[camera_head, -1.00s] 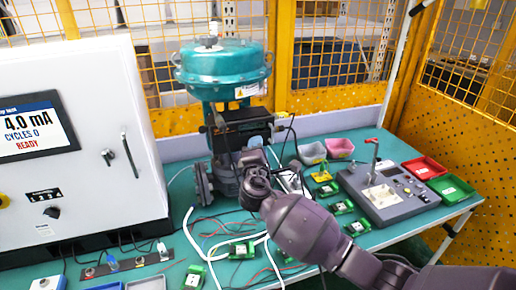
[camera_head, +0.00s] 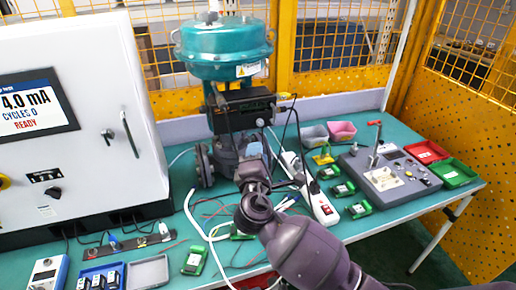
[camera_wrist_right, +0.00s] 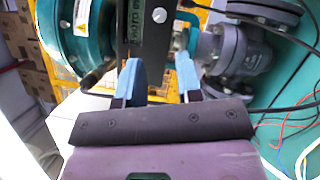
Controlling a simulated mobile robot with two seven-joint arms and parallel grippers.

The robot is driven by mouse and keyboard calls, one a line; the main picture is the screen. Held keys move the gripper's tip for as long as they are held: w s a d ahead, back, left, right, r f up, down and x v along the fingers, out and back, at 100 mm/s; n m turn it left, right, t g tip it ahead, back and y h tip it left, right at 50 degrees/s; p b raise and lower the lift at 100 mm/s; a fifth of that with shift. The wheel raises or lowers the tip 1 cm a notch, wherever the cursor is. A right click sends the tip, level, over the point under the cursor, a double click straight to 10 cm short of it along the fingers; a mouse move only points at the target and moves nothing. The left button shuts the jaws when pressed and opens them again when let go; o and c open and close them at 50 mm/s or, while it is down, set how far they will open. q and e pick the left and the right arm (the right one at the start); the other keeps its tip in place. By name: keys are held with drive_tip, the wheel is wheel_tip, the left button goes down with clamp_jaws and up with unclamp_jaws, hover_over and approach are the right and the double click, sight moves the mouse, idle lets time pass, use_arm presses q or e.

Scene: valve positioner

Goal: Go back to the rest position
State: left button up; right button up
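The teal valve actuator (camera_head: 222,50) stands at the back of the bench with the dark positioner (camera_head: 240,108) mounted below it. My right gripper (camera_head: 255,152) is in front of the positioner and the valve body (camera_head: 218,160). In the right wrist view its two blue-padded fingers (camera_wrist_right: 160,80) are apart with nothing between them; the positioner's dark face (camera_wrist_right: 150,35) lies beyond the fingertips. The valve's grey flanged body (camera_wrist_right: 230,50) shows to the right there. My left gripper is not in either view.
A white control cabinet (camera_head: 80,120) with a screen stands at the left. A grey test station (camera_head: 390,180), red bin (camera_head: 427,151), green bin (camera_head: 453,173) and power strip (camera_head: 320,205) are on the teal bench (camera_head: 405,135). Loose cables lie around my right arm.

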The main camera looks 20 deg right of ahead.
drive_tip(key=shift+s, duration=0.1)
idle(0.4)
wheel_tip(320, 180, down, 6)
drive_tip(key=s+a+m+g+y, duration=0.2)
drive_tip(key=m+y, duration=0.4)
drive_tip(key=y, duration=0.2)
drive_tip(key=s+d+f+m+g, duration=0.1)
drive_tip(key=s+d+f+m, duration=0.2)
drive_tip(key=s+f, duration=0.3)
drive_tip(key=s+d+f+m+g+h, duration=0.1)
drive_tip(key=s+d+f+m, duration=0.3)
drive_tip(key=s, duration=0.6)
drive_tip(key=s+d+f+m+g, duration=0.2)
drive_tip(key=s+d+f+m, duration=0.1)
drive_tip(key=s+d+f, duration=0.4)
wheel_tip(320, 180, down, 3)
drive_tip(key=shift+s+m+g+h, duration=0.3)
drive_tip(key=shift+s+h, duration=0.1)
drive_tip(key=shift+s, duration=0.4)
drive_tip(key=shift+o, duration=0.2)
